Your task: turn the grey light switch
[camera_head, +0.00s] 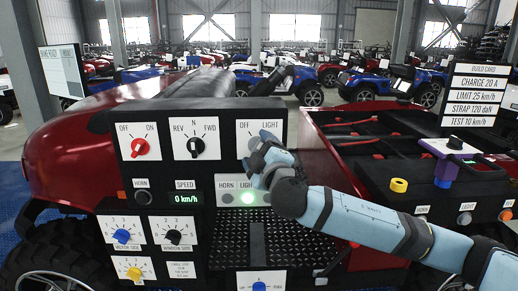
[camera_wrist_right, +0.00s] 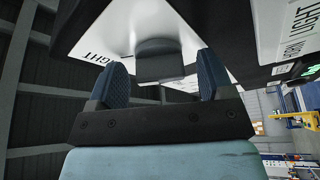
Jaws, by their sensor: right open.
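The grey light switch (camera_head: 255,143) is a knob on a white plate marked OFF and LIGHT, at the top right of the dashboard. In the head view my right gripper hides part of it. In the right wrist view the grey knob (camera_wrist_right: 158,60) sits between the two blue finger pads of my right gripper (camera_wrist_right: 163,82), with a gap on each side. My right gripper (camera_head: 264,160) is open at the plate, its arm coming in from the right. The knob's exact pointing is hard to tell. My left gripper is out of view.
A red knob (camera_head: 140,147) and a black knob (camera_head: 195,146) are to the left. The speed display (camera_head: 186,198) reads 0 km/h. A yellow ring (camera_head: 399,185) stands at right.

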